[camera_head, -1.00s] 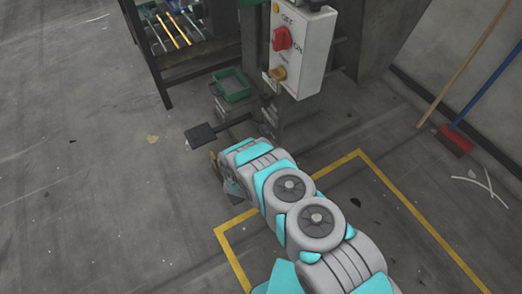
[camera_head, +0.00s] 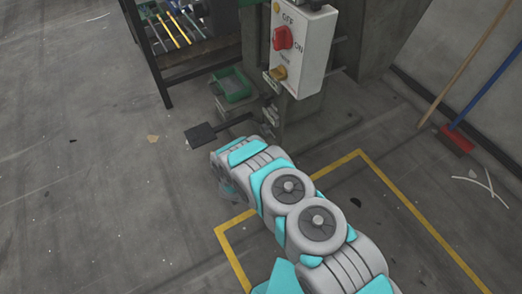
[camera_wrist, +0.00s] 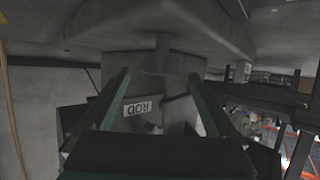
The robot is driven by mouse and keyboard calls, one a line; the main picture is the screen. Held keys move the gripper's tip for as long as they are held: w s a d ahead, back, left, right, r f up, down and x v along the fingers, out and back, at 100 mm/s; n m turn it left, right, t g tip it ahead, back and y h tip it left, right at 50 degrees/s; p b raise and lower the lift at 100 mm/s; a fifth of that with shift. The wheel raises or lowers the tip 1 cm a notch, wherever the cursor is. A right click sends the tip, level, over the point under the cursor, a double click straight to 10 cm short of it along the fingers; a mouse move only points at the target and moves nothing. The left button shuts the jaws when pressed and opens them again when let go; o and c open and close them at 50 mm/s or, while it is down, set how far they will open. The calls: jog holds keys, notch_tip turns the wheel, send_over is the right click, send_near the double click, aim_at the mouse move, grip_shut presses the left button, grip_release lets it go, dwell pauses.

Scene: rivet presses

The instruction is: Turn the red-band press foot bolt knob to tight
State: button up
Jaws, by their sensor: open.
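The press (camera_head: 300,125) stands at the top middle in the head view, with its foot pedal (camera_head: 201,134) out to the left. I cannot make out a red band or surely pick out the foot bolt knob. In the wrist view my gripper (camera_wrist: 160,75) is open, its two dark green fingers spread apart. A grey cylindrical part (camera_wrist: 165,58) hangs near and between the fingertips, under a broad grey body (camera_wrist: 160,25). My arm hides most of the gripper in the head view.
A white switch box (camera_head: 300,50) with a red knob (camera_head: 283,37) is on the press. A green tray (camera_head: 232,85) sits by its base. A dark rack (camera_head: 180,50) stands left, a broom (camera_head: 455,140) right.

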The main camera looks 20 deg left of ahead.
jog(key=shift+v, duration=2.35)
